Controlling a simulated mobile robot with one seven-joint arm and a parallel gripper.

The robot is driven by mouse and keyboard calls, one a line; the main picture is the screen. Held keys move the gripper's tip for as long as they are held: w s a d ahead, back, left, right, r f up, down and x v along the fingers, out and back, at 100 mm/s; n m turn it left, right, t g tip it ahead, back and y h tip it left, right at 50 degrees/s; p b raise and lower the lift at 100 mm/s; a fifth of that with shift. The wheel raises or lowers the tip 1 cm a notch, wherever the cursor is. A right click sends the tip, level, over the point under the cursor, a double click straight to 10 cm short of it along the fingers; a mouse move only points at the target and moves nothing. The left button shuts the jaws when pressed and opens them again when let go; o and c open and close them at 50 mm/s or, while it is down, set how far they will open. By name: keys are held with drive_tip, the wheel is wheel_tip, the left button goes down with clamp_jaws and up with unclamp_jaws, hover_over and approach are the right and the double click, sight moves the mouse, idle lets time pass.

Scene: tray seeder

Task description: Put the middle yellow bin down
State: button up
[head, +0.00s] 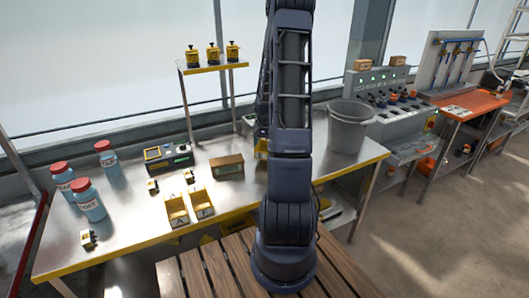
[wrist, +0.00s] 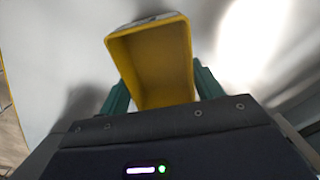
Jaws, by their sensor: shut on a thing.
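In the wrist view my gripper (wrist: 161,88) is shut on a yellow bin (wrist: 119,56), with a green finger on each side. The bin's open, empty-looking inside faces the camera, and a pale grey surface shows behind it. I cannot tell whether the bin touches that surface. In the head view my arm hides the gripper; a yellow patch (head: 261,149) beside the arm may be the held bin. Two yellow bins, one marked A (head: 177,219) and one beside it (head: 204,212), stand side by side near the front edge of the metal table (head: 130,217).
A brown box (head: 227,166) and a yellow-black device (head: 168,156) stand behind the bins. A grey bucket (head: 348,128) is right of my arm. Red-capped bottles (head: 90,203) stand at left. A raised shelf (head: 213,67) holds yellow containers. Small pieces lie near the bins.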

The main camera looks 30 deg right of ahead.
drive_tip(key=shift+f, duration=1.55)
drive_tip(key=shift+f, duration=0.1)
drive_tip(key=o, duration=1.1)
drive_tip(key=shift+c, duration=0.2)
